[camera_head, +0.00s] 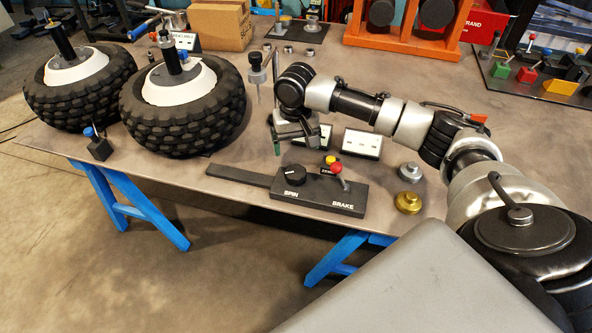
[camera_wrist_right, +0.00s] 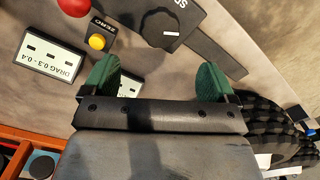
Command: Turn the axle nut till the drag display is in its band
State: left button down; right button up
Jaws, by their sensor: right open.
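Two black knobbly tyres with white hubs and upright axles stand on the table, one at the far left (camera_head: 80,100) and one nearer the middle (camera_head: 190,125). An axle (camera_head: 167,50) rises from the nearer hub; I cannot make out the nut on it. The drag display (camera_wrist_right: 48,55) is a white panel marked "DRAG 0.3-0.4" with dark marks and no readable value. My right gripper (camera_wrist_right: 158,80) is open with green fingertips apart and nothing between them. In the head view it (camera_head: 298,143) hangs over the table right of the nearer wheel. My left gripper is out of view.
A thin upright tool (camera_head: 257,75) stands behind the gripper.

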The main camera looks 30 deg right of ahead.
aim_at(295, 171)
notch_tip(295, 171, down, 10)
jog(key=shift+f, duration=0.1)
dwell(0.4)
jog(key=c, duration=0.9)
jog(key=shift+p, duration=0.35)
jog(key=shift+r+n+p, duration=0.2)
jog(key=shift+n+p, duration=0.75)
jog(key=shift+n, duration=0.05)
jog(key=n+p, duration=0.2)
jog(key=shift+n, duration=0.3)
jog(key=n+p, duration=0.1)
jog(key=n, duration=0.2)
jog(key=shift+f+n, duration=0.1)
jog(key=shift+n, duration=0.2)
jog(key=shift+w+n+p, duration=0.1)
jog(key=shift+n+p, duration=0.55)
jog(key=shift+n, duration=1.25)
